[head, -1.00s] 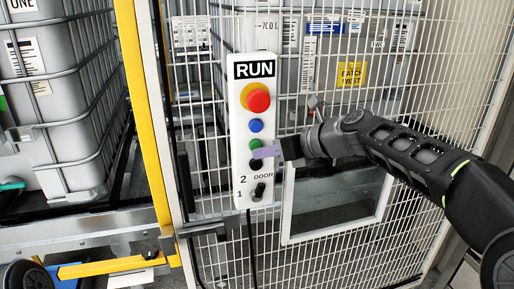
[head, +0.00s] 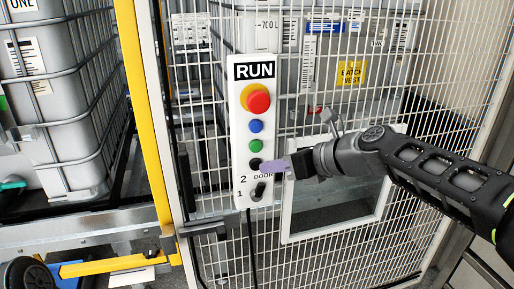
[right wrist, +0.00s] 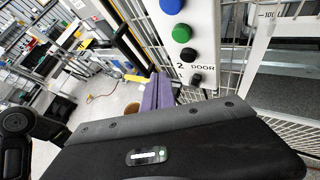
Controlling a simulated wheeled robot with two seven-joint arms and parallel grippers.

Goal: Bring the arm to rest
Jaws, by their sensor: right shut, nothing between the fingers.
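My right arm reaches in from the right in the head view. Its gripper (head: 275,166) is shut and empty, with its purple fingertips in front of the lower part of the white control panel (head: 240,130). I cannot tell whether the tips touch the panel. The black button (head: 255,162) shows just left of the tips, and the door selector switch (head: 258,190) lies below them. In the right wrist view the purple fingers (right wrist: 157,98) show left of the panel's lower end. My left gripper is not in view.
The panel carries a red stop button (head: 258,101), a blue button (head: 256,126) and a green button (head: 255,146). A white mesh fence (head: 400,250) with a framed window stands behind. A yellow post (head: 146,120) and a caged white tank (head: 70,90) are at the left.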

